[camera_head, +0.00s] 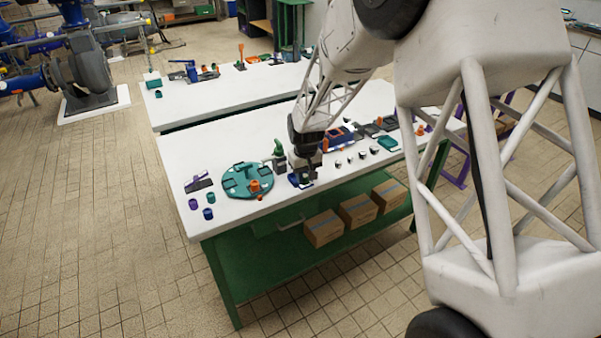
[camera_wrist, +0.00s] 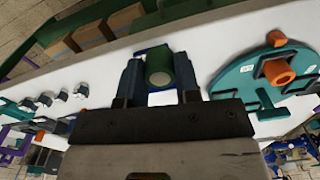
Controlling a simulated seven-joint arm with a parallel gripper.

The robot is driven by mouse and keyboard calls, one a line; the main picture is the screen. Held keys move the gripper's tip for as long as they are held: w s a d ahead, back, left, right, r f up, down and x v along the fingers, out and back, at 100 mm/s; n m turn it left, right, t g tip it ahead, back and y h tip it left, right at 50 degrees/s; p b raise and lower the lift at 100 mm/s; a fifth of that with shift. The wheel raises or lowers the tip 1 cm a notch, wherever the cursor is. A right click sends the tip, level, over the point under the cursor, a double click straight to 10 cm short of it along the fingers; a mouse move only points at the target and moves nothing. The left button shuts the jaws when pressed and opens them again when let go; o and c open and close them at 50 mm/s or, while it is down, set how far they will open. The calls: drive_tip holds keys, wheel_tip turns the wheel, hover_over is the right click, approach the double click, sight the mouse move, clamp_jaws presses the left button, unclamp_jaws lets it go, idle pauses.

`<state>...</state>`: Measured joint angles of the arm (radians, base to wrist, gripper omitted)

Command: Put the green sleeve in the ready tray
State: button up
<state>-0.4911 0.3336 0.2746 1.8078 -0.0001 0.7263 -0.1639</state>
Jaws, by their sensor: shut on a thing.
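The green sleeve (camera_wrist: 182,67) is a short dark green cylinder with a pale end face, held between my two fingers in the wrist view. My gripper (camera_wrist: 160,82) is shut on it, one finger on each side. In the head view my gripper (camera_head: 302,176) points down at the near edge of the front table. A blue piece (camera_head: 294,180) shows beneath it, mostly hidden; blue also shows behind the sleeve in the wrist view. I cannot tell whether this is the ready tray, or whether the sleeve touches it.
A teal round plate (camera_head: 237,189) with an orange part stands left of my gripper. Small purple (camera_head: 193,204), teal (camera_head: 211,198) and blue (camera_head: 208,214) sleeves lie farther left. A green upright part (camera_head: 279,149) stands close behind. Several small pieces and a teal tray (camera_head: 388,144) are to the right.

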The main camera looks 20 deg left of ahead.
drive_tip(key=shift+w+a+f, duration=0.1)
drive_tip(key=shift+w+a, duration=0.35)
drive_tip(key=shift+w, duration=0.4)
drive_tip(key=shift+w+a+f, duration=0.1)
drive_tip(key=shift+w+a, duration=0.3)
drive_tip(key=shift+w, duration=0.45)
drive_tip(key=shift+w+a+f, duration=0.1)
drive_tip(key=shift+w+a, duration=0.35)
drive_tip(key=shift+w, duration=0.4)
drive_tip(key=shift+w, duration=0.1)
drive_tip(key=shift+w+a, duration=0.15)
drive_tip(key=shift+w+f, duration=0.15)
drive_tip(key=shift+f, duration=1.6)
drive_tip(key=shift+f, duration=0.15)
drive_tip(key=o, duration=0.7)
drive_tip(key=shift+c, duration=0.2)
